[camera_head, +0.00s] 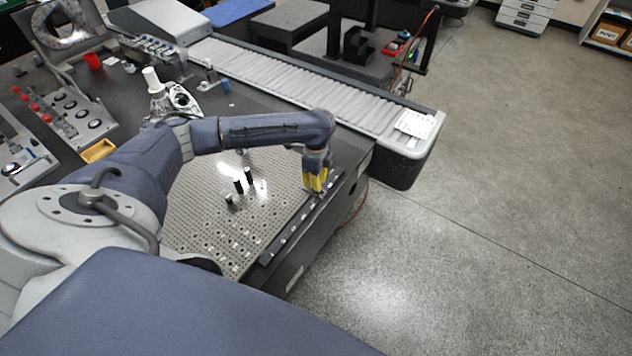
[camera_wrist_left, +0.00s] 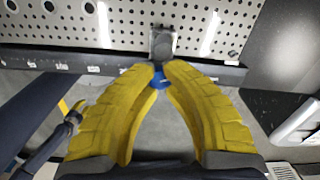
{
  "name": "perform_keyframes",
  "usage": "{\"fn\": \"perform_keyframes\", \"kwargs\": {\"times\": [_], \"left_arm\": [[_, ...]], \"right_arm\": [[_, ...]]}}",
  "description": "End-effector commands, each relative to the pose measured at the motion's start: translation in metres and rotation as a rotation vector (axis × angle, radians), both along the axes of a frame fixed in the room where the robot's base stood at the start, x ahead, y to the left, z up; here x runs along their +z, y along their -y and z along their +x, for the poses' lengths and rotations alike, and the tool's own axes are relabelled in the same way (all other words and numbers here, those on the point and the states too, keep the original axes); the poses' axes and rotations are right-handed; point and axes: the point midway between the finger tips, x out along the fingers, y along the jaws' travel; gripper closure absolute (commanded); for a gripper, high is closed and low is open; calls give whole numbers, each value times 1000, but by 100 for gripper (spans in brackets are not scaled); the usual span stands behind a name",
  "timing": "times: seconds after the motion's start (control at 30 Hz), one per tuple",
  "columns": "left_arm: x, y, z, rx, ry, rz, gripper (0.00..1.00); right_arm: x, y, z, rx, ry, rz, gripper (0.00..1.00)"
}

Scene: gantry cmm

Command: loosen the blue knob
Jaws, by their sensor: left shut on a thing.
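The blue knob (camera_wrist_left: 160,83) shows in the left wrist view between the tips of my left gripper, just below the dark rail and a grey block (camera_wrist_left: 164,42). My left gripper (camera_wrist_left: 160,70) has yellow fingers that meet around the knob, shut on it. In the head view my left gripper (camera_head: 316,180) points down at the right edge of the perforated plate, and there it hides the knob. My right gripper is in neither view.
The perforated plate (camera_head: 205,200) carries several small dark posts (camera_head: 248,176). A dark rail (camera_head: 285,238) runs along its right edge. A roller conveyor (camera_head: 300,90) stands behind. Open floor (camera_head: 480,230) lies to the right.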

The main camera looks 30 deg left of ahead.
Motion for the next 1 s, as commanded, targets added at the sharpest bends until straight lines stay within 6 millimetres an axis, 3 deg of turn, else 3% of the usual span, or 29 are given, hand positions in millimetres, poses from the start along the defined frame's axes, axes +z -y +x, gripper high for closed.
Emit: {"fn": "perform_keyframes", "kwargs": {"times": [0.3,0.83,0.87,1.0], "left_arm": [[0,1,0,114,0,-2,100],[1,2,1,135,2,-3,100],[1,2,1,135,2,-3,88],[1,1,1,135,1,-2,72]], "right_arm": [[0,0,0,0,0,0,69],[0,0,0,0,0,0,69],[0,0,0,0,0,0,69],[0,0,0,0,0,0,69]]}}
